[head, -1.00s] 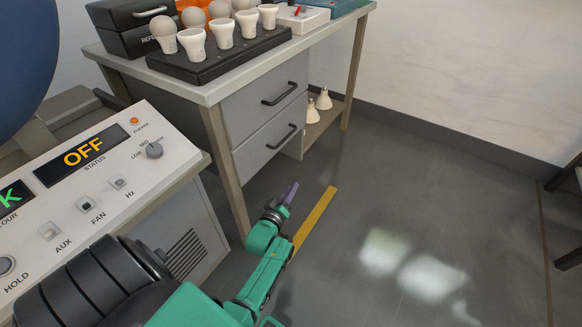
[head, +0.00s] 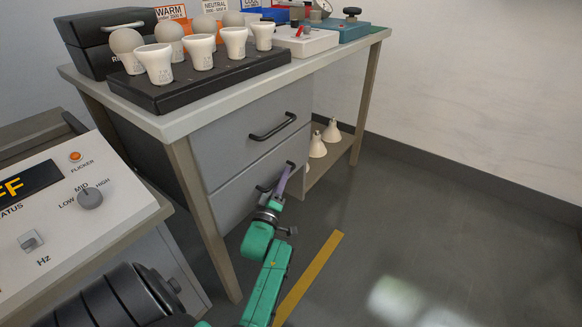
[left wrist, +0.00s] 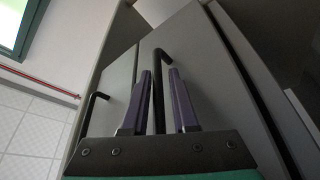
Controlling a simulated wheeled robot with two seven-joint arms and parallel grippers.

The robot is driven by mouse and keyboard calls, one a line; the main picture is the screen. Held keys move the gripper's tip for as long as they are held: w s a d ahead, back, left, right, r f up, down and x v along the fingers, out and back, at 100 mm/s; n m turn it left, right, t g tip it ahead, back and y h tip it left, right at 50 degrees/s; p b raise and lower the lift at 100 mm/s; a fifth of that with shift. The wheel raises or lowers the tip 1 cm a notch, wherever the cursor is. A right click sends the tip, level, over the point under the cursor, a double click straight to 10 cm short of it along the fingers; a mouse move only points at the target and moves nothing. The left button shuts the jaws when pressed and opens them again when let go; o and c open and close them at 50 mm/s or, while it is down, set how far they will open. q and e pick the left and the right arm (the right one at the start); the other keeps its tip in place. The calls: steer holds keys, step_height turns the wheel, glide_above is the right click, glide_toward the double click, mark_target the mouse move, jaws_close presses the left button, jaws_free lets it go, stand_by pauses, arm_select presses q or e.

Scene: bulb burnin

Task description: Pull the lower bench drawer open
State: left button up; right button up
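The lower bench drawer (head: 232,204) has a grey front and a dark bar handle (head: 265,188). It looks shut, flush with the upper drawer (head: 225,140). My left gripper (head: 286,172) is at the right part of the lower handle and partly covers it. In the left wrist view the purple fingers (left wrist: 160,74) stand apart, with a dark handle bar (left wrist: 159,95) between them and a gap on each side. The upper drawer's handle (head: 272,127) is free; another handle shows at the left of the wrist view (left wrist: 92,108). My right gripper is not in view.
The bench top (head: 180,122) carries a black rack (head: 200,83) of several bulbs. White bulbs (head: 331,131) stand on a low shelf right of the drawers. A control panel (head: 75,215) stands at the left. The floor right of the yellow strip (head: 308,278) is clear.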

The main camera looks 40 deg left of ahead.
arm_select(q)
steer(key=shift+w, duration=0.1)
steer(key=shift+r, duration=0.15)
jaws_close()
stand_by(1.3)
